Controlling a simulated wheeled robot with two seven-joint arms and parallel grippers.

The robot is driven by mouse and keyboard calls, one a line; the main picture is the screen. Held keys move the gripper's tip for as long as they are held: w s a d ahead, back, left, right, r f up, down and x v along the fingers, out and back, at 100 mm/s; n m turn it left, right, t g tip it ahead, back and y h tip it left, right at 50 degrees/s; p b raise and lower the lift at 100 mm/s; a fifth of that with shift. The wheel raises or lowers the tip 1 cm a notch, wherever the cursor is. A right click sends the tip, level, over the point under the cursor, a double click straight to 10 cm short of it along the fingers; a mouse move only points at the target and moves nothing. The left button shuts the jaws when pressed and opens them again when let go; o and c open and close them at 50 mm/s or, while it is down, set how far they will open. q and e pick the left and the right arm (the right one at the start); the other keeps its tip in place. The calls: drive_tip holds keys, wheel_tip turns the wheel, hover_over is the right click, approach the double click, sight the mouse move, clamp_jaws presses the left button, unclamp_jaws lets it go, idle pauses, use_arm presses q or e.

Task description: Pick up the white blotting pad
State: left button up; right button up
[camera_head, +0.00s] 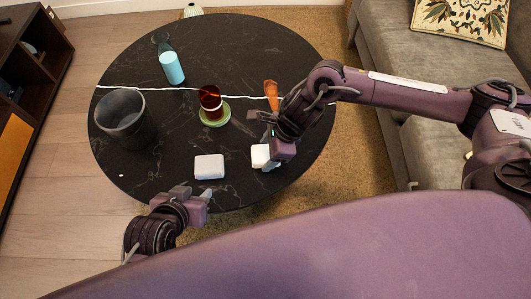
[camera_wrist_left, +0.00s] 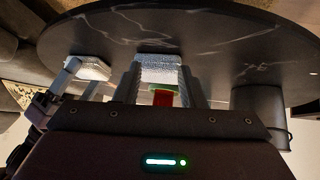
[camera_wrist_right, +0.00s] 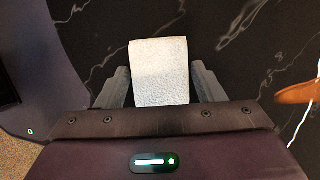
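Two white pad-like blocks lie near the front of the round black table. The left white block (camera_head: 209,167) lies flat. My left gripper (camera_head: 201,196) is open and empty at the table's front edge, short of this block. In the left wrist view the block (camera_wrist_left: 158,70) appears between the open fingers. The right white block (camera_head: 261,156) is partly hidden by my right gripper (camera_head: 273,147). In the right wrist view this block (camera_wrist_right: 159,72) appears between the right fingers, which look open with narrow gaps beside it. I cannot tell which is the blotting pad.
A red glass (camera_head: 210,98) stands on a green coaster (camera_head: 215,120) behind the blocks. A dark bin (camera_head: 122,118) stands at left, a blue bottle (camera_head: 172,68) at the back. An orange-brown object (camera_head: 271,93) is close to my right arm. A sofa (camera_head: 425,130) borders the right.

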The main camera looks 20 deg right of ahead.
sight(260, 153)
drive_tip(key=c, duration=0.6)
drive_tip(key=shift+r, duration=0.1)
